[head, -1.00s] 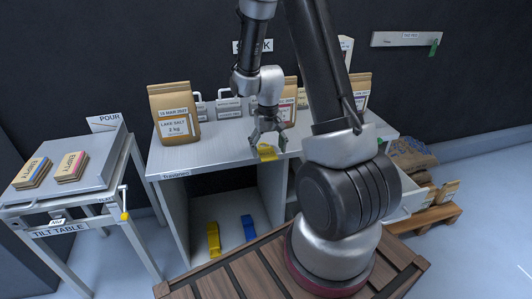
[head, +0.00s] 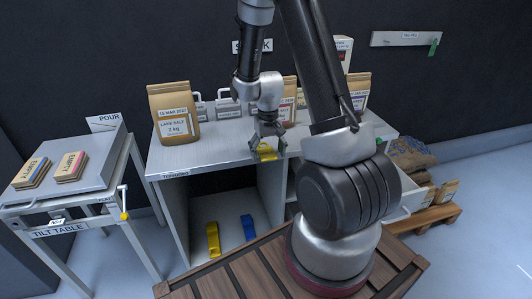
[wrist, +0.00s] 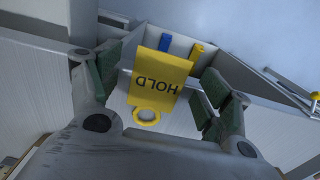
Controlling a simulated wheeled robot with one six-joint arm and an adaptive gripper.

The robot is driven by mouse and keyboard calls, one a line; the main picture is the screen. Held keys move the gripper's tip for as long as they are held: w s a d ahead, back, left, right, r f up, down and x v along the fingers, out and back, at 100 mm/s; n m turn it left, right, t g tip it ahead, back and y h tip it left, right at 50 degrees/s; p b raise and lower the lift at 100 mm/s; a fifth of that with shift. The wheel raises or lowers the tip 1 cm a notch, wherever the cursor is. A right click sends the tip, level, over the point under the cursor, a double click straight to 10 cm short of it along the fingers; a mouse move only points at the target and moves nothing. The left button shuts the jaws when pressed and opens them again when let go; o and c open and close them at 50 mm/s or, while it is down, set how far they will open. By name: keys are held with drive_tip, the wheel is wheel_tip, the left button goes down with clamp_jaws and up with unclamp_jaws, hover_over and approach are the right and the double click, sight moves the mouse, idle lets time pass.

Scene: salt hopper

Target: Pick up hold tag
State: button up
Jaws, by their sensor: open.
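The hold tag (wrist: 160,80) is a yellow plate with the word HOLD and a ring at one end. In the head view the tag (head: 267,152) lies near the front edge of the white bench top, partly hidden by my gripper. My gripper (head: 267,146) is open and points down over the tag. In the wrist view the tag sits between the two open fingers of my gripper (wrist: 155,88), with a gap on each side. I cannot tell how far the fingertips are above the bench.
The white bench (head: 215,150) holds a lake salt bag (head: 174,114) and more bags behind my gripper. Yellow (head: 213,240) and blue (head: 249,228) items lie in the open compartment below. A tilt table (head: 85,178) with two EMPTY stacks stands left.

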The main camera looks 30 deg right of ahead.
drive_tip(key=c, duration=0.9)
drive_tip(key=shift+s, duration=0.1)
